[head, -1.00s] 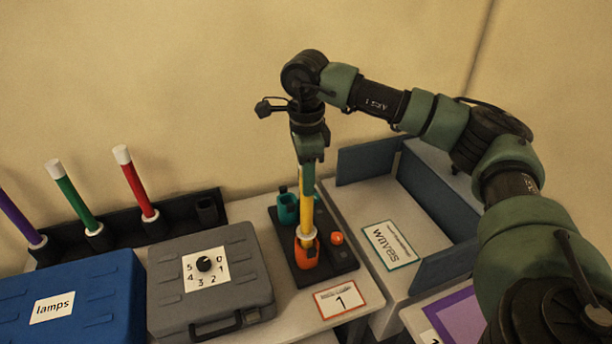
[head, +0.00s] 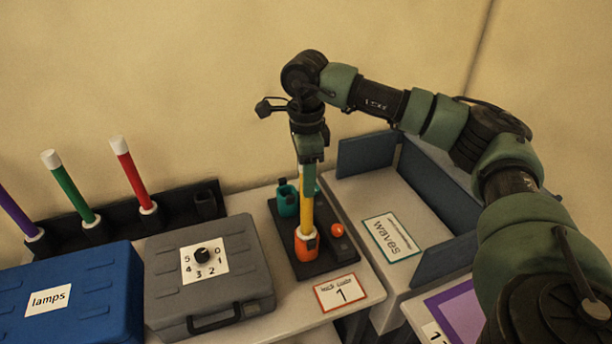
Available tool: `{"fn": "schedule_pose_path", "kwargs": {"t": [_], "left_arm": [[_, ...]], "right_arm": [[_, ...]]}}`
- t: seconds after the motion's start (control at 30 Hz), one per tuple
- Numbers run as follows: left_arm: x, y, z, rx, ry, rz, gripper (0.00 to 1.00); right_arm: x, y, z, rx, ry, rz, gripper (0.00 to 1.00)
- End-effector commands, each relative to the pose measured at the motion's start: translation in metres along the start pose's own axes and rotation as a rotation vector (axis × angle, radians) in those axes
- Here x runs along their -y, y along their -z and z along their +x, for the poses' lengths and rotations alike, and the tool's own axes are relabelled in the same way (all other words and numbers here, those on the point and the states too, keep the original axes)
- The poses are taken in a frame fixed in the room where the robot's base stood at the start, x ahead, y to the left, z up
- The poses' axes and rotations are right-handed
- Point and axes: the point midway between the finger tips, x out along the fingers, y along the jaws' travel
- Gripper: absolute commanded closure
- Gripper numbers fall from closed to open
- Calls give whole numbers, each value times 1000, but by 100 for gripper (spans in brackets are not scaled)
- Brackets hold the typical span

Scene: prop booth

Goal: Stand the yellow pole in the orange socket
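The yellow pole (head: 306,212) stands upright with its lower end in the mouth of the orange socket (head: 306,246). How deep it sits is hard to see. The socket is on a dark base plate (head: 318,266), in front of a teal socket (head: 287,203). My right gripper (head: 308,174) points down from above, with its fingers at the upper end of the pole. The fingers overlap the pole, so I cannot tell whether they grip it or stand open around it. My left gripper is not in view.
An orange-red knob (head: 337,230) sits on the plate right of the socket. A grey case (head: 208,284) and blue case (head: 70,305) stand left. A dark rack (head: 175,208) holds purple, green and red poles. A grey open bin (head: 400,215) is at right.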

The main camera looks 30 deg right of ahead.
Motion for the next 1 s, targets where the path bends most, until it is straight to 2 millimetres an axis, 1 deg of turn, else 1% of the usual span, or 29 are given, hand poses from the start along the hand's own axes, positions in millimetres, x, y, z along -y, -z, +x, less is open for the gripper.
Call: {"fn": "schedule_pose_path", "kwargs": {"t": [0.3, 0.4, 0.47, 0.7, 0.8, 0.9, 1.0], "left_arm": [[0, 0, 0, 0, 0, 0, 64], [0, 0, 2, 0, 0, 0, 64], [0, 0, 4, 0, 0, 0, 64], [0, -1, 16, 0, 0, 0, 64], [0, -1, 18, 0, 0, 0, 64], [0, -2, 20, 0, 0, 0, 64], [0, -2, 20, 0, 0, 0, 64]], "right_arm": [[0, 0, 0, 0, -1, 0, 43], [0, 0, -3, 1, 1, 0, 43], [0, -1, -9, 1, 1, 0, 43], [1, -1, -50, 4, 3, 0, 43], [1, -1, -64, 2, 3, 0, 43], [0, -1, -74, 2, 2, 0, 43], [0, 0, -78, 0, 0, 0, 43]]}}
